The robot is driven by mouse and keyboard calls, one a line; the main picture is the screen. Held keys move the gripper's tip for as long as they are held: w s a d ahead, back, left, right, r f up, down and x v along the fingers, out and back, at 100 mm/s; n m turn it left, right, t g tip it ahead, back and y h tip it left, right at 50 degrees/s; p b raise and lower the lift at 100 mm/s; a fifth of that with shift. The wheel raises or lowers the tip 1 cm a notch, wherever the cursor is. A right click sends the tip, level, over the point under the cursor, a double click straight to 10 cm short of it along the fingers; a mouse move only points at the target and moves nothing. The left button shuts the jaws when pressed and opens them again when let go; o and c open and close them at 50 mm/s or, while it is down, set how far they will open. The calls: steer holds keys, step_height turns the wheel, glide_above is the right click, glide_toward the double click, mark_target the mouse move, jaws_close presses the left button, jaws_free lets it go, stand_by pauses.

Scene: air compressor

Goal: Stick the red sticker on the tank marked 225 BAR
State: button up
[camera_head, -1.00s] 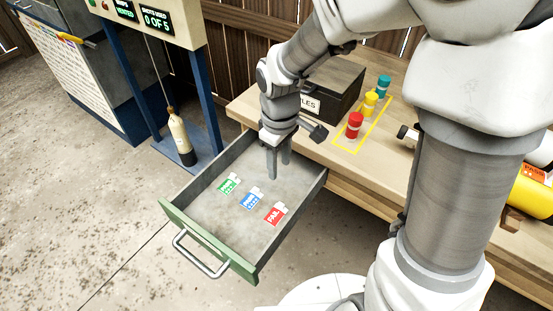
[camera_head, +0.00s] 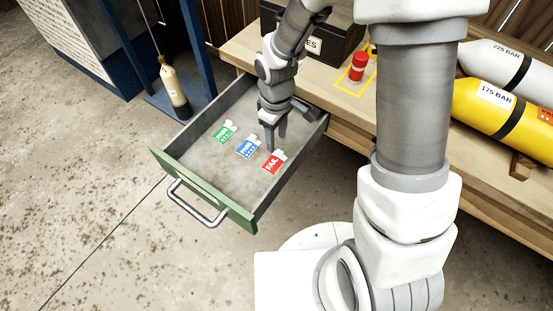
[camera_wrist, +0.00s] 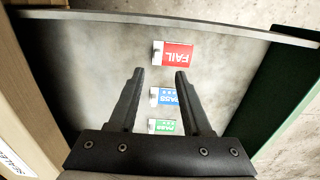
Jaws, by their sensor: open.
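The red FAIL sticker (camera_head: 273,163) lies flat in the open drawer (camera_head: 200,177), nearest the drawer's right wall. In the wrist view the red sticker (camera_wrist: 174,54) is beyond my fingertips, slightly right of the gap's centre. My gripper (camera_head: 274,140) is open and empty, pointing down into the drawer just behind the red sticker; I cannot tell its exact height. The white tank marked 225 BAR (camera_head: 508,58) lies on the workbench at the right, behind the yellow tank marked 175 BAR (camera_head: 495,100).
A blue PASS sticker (camera_head: 247,148) and a green sticker (camera_head: 224,132) lie left of the red one. The drawer walls surround the gripper.

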mark_target(279, 150)
steer(key=f, duration=0.1)
steer(key=f+b, duration=0.1)
steer(key=f, duration=0.1)
steer(key=f+b, duration=0.1)
steer(key=f, duration=0.1)
steer(key=shift+d+f, duration=0.1)
steer(key=shift+d, duration=0.2)
jaws_close()
stand_by(1.0)
